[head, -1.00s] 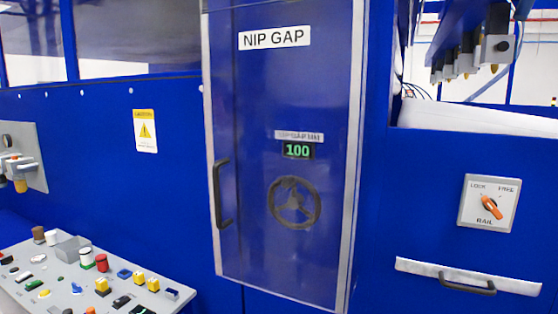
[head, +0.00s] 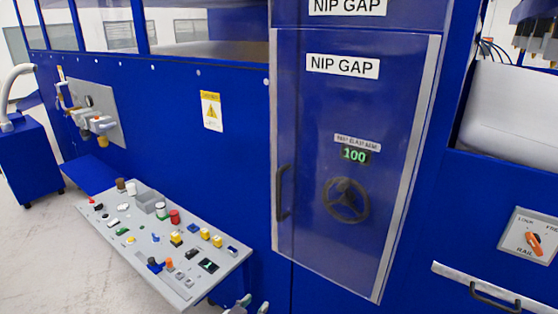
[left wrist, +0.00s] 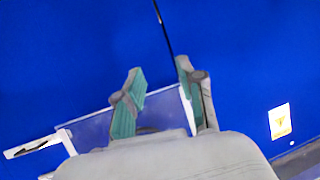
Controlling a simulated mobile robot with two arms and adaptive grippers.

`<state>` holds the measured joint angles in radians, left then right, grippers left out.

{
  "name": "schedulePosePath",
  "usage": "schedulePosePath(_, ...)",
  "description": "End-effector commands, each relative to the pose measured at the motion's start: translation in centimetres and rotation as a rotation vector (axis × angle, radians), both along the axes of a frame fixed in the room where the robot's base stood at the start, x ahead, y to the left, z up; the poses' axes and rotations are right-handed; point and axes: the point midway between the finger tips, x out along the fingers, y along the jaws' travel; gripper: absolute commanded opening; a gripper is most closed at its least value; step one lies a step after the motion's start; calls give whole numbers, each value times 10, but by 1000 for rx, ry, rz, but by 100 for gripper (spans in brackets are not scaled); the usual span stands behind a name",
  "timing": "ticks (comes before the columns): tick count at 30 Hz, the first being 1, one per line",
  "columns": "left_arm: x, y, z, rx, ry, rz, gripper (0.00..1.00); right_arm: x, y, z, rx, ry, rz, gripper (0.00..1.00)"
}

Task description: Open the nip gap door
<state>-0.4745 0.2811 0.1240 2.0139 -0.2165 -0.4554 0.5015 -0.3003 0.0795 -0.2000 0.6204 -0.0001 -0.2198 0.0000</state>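The nip gap door (head: 325,215) is a tinted see-through panel with a light metal frame, and it looks shut against the blue machine. A NIP GAP label (head: 342,66) is at its top. Its black vertical handle (head: 282,193) is on the door's left side. My left gripper (head: 254,304) shows only by its fingertips at the bottom edge of the head view, below and left of the handle. In the left wrist view its two green-padded fingers (left wrist: 160,68) are apart and empty, with part of the door behind them. My right gripper is not in view.
A sloped control panel (head: 215,272) with many buttons juts out left of the door. A handwheel (head: 346,200) and a green 100 display (head: 355,156) show through the door. A lock switch (head: 532,238) and a drawer handle (head: 495,296) are at right. Open floor lies at lower left.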

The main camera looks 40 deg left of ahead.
Motion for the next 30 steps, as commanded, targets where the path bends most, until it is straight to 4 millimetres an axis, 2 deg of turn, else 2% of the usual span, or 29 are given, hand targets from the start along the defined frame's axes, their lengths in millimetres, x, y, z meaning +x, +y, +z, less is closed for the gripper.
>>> schedulePosePath(1,3,0,73,8,-83,-1,39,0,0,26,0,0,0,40)
schedulePosePath(3,4,-2,141,13,-181,-1,39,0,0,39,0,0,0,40)
schedulePosePath(6,-3,-9,217,15,-292,-6,39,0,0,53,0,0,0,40)
schedulePosePath(9,-11,-15,266,17,-367,-12,39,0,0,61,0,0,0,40)
schedulePosePath(12,-15,-18,287,15,-403,-17,39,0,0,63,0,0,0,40)
schedulePosePath(17,-7,-18,289,17,-418,-21,39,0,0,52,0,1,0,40)
schedulePosePath(21,13,-14,288,22,-421,-21,39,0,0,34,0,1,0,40)
schedulePosePath(30,35,-10,284,17,-421,-22,39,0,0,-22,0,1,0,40)
